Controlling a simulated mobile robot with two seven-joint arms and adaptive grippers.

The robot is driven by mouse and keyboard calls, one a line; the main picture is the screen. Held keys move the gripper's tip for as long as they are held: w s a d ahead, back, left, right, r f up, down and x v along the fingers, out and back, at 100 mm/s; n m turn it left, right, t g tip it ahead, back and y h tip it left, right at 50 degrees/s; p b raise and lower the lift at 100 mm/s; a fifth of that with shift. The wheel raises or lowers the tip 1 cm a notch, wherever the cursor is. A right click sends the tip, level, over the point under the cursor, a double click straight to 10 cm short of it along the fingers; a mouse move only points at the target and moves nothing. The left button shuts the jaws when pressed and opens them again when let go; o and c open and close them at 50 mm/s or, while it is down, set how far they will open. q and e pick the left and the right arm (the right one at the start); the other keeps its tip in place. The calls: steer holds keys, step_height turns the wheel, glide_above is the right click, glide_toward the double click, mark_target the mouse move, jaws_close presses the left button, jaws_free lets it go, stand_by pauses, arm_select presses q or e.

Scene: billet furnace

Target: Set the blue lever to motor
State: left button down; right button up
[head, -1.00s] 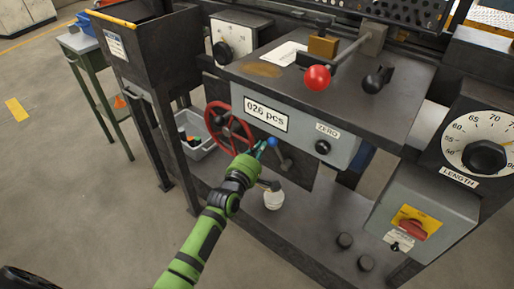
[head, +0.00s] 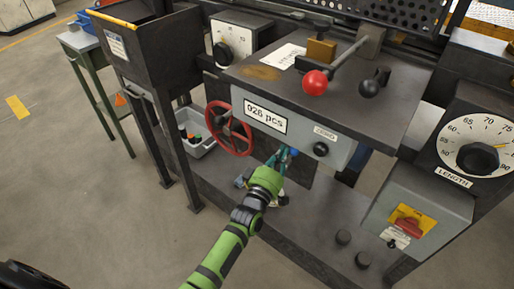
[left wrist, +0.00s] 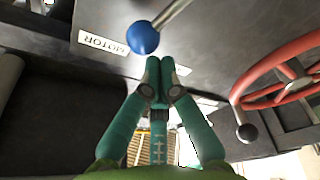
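The lever's blue knob (head: 294,153) sits under the front edge of the grey counter panel. In the left wrist view the blue knob (left wrist: 143,38) hangs on a metal rod, beside the white MOTOR label (left wrist: 103,42). My left gripper (head: 279,155) is just left of the knob in the head view. In the left wrist view its fingertips (left wrist: 160,65) are together, with nothing between them. The knob lies beside them, not between them; I cannot tell if they touch. A second label (left wrist: 183,70) is partly hidden behind the fingertips. My right gripper is not in view.
A red handwheel (head: 229,128) is left of the lever, also in the left wrist view (left wrist: 290,68). The ZERO knob (head: 321,149) is to the right. A red ball lever (head: 314,83) stands on top. A grey bin (head: 196,140) sits at the left.

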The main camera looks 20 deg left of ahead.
arm_select(q)
steer(key=shift+s+d+f+m+h, duration=0.1)
steer(key=shift+s+d+m+h, duration=0.1)
steer(key=shift+d+m, duration=0.35)
steer(key=shift+s+d+f+m+h, duration=0.1)
steer(key=shift+d+m+h, duration=0.15)
steer(key=shift+m, duration=0.4)
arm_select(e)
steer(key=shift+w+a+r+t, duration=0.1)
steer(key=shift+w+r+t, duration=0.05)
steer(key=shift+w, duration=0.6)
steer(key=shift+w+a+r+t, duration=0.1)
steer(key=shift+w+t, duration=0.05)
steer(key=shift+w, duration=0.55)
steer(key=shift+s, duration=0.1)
